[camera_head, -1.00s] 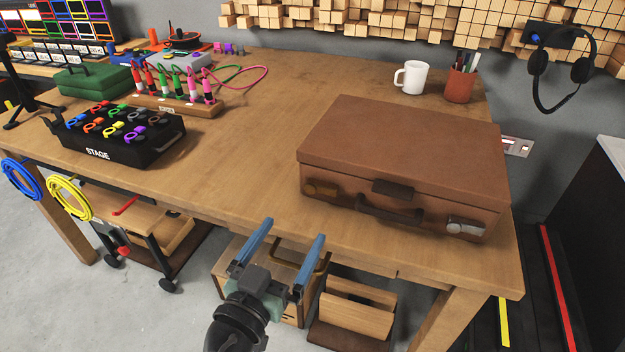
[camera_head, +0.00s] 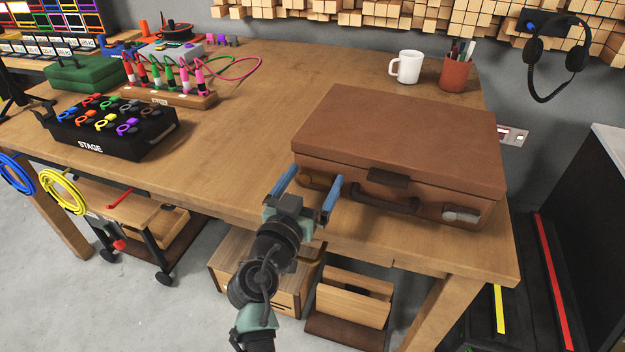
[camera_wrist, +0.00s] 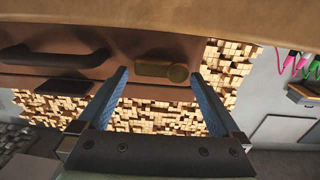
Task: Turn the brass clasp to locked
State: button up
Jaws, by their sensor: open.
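A brown suitcase (camera_head: 400,140) lies closed on the wooden table, its front side facing me. The brass clasp (camera_wrist: 160,70) is at the left end of that front side. In the wrist view it shows between and beyond my fingertips, with a round knob at its right end. In the head view the clasp (camera_head: 313,181) is partly hidden by my gripper. My gripper (camera_head: 308,187) is open and empty, its blue fingers pointing at the clasp. In the wrist view the fingers (camera_wrist: 158,78) stand on either side of the clasp, apparently without touching it.
A silver clasp (camera_head: 461,214) is at the right end of the suitcase front, and a dark handle (camera_head: 385,198) is between. The wooden table (camera_head: 230,130) is clear to the left of the suitcase. A black STAGE box (camera_head: 110,128) stands farther left.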

aim_at(305, 162)
jog(key=shift+c, duration=0.3)
jog(key=c, duration=1.2)
jog(key=shift+o, duration=0.2)
jog(key=shift+n, duration=0.4)
jog(key=n, duration=0.3)
jog(key=shift+a+r+n, duration=0.25)
jog(key=shift+n, duration=0.05)
jog(key=n, duration=0.5)
jog(key=shift+w+a+r+p, duration=0.2)
jog(key=shift+a+r+p, duration=0.1)
jog(key=shift+a, duration=0.1)
jog(key=n, duration=0.2)
jog(key=n+p, duration=0.1)
jog(key=n, duration=0.1)
jog(key=shift+w+a, duration=0.15)
jog(key=shift+a, duration=0.2)
jog(key=shift+w+a+f+n+p, duration=0.1)
jog(key=shift+a+n+p, duration=0.15)
jog(key=shift+n, duration=0.9)
jog(key=shift+w+a+f+n+p, duration=0.15)
jog(key=shift+n+p, duration=0.2)
jog(key=shift+n, duration=0.8)
jog(key=shift+s, duration=0.1)
